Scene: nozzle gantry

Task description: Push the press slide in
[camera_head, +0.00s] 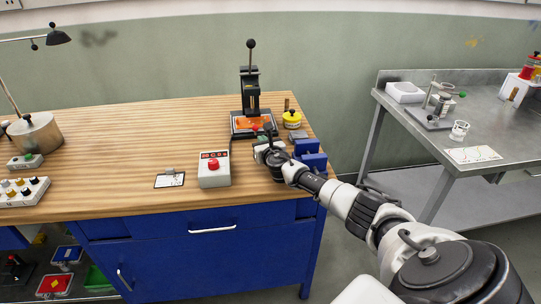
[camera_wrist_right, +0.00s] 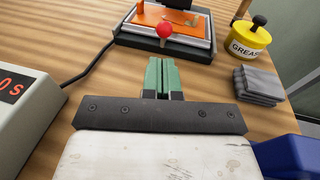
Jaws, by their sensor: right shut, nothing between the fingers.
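The press (camera_head: 251,92) stands upright at the back right of the wooden bench, a black lever with a ball knob on top. At its base is an orange slide (camera_head: 247,123), which also shows in the wrist view (camera_wrist_right: 150,17) on its grey and black base. A red ball knob (camera_wrist_right: 164,30) shows at the slide's front. My right gripper (camera_head: 267,136) is just in front of the press. In the wrist view its green fingers (camera_wrist_right: 163,62) are together and empty, pointing at the red knob, seemingly with a gap. My left gripper is not in view.
A control box (camera_head: 214,170) with a red button stands left of my gripper, its cable running toward the press. A yellow grease pot (camera_wrist_right: 246,37) and stacked grey pads (camera_wrist_right: 258,85) are to the right. A blue object (camera_head: 311,156) sits at the bench's right edge.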

